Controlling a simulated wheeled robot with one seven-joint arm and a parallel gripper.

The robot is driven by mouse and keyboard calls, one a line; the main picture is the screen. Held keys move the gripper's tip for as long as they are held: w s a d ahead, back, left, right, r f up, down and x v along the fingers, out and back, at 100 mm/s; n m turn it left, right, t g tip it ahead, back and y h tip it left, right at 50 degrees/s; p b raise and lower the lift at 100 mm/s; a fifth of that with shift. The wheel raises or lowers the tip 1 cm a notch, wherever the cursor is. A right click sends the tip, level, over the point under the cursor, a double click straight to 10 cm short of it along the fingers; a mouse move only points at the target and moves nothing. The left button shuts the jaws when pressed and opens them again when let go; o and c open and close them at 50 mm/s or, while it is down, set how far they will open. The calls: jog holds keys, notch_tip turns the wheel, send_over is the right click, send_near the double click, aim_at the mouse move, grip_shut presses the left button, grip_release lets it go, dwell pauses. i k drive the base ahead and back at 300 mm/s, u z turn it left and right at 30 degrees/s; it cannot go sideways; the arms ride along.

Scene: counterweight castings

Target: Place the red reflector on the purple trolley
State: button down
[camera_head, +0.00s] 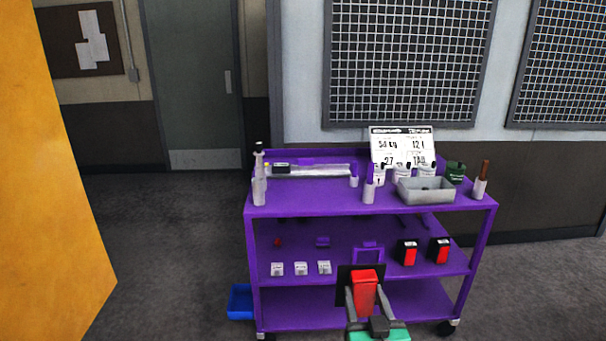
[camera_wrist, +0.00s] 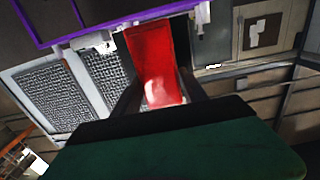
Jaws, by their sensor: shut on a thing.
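The purple trolley (camera_head: 350,198) stands ahead against the wall, with a top shelf, a middle shelf and a low shelf. My gripper (camera_head: 362,293) is shut on the red reflector (camera_head: 365,287), which has a dark backing plate. I hold it in front of the trolley, and in the head view it overlaps the middle and low shelves. The gap between it and the trolley is hard to judge. In the wrist view the red reflector (camera_wrist: 157,62) sits between my fingers, and a purple edge of the trolley (camera_wrist: 110,25) crosses the top left.
The top shelf holds bottles, a grey bin (camera_head: 425,196) and a sign card (camera_head: 402,146). The middle shelf holds two other red-and-black reflectors (camera_head: 409,255) at right and small white boxes (camera_head: 300,268) at left. A blue bin (camera_head: 240,302) is on the floor. A yellow panel (camera_head: 50,190) stands at left.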

aim_at(307, 187)
jog(key=i, duration=1.9)
jog(key=u, duration=1.8)
jog(key=i, duration=0.2)
jog(key=z, duration=0.15)
